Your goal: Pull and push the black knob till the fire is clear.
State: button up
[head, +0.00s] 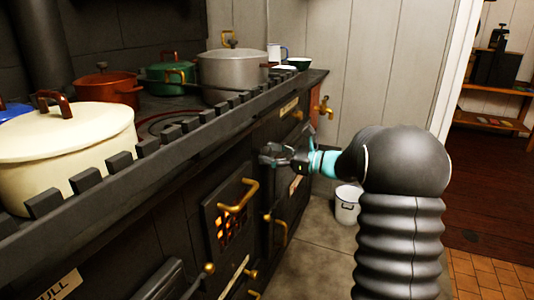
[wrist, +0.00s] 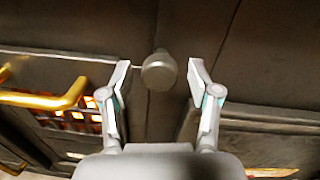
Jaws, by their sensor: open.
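The black knob (wrist: 159,73) looks dark grey and round in the wrist view. It sticks out from the dark stove front, between my two fingertips. My gripper (wrist: 158,76) is open, with a gap on each side of the knob. In the head view my gripper (head: 266,154) is at the stove front, above and right of the fire door, and I cannot make out the knob there. The fire (head: 232,229) glows orange behind the barred opening of the fire door; part of it also shows at the left of the wrist view (wrist: 78,117).
A brass handle (head: 239,197) juts from the fire door, close left of my gripper. A dark rail (head: 190,140) runs along the stove's top edge, with a cream pot (head: 65,150) and other pots behind it. A white bucket (head: 347,205) stands on the floor beyond.

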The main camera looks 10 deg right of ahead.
jog(key=shift+w+a, duration=0.35)
jog(key=shift+a, duration=0.15)
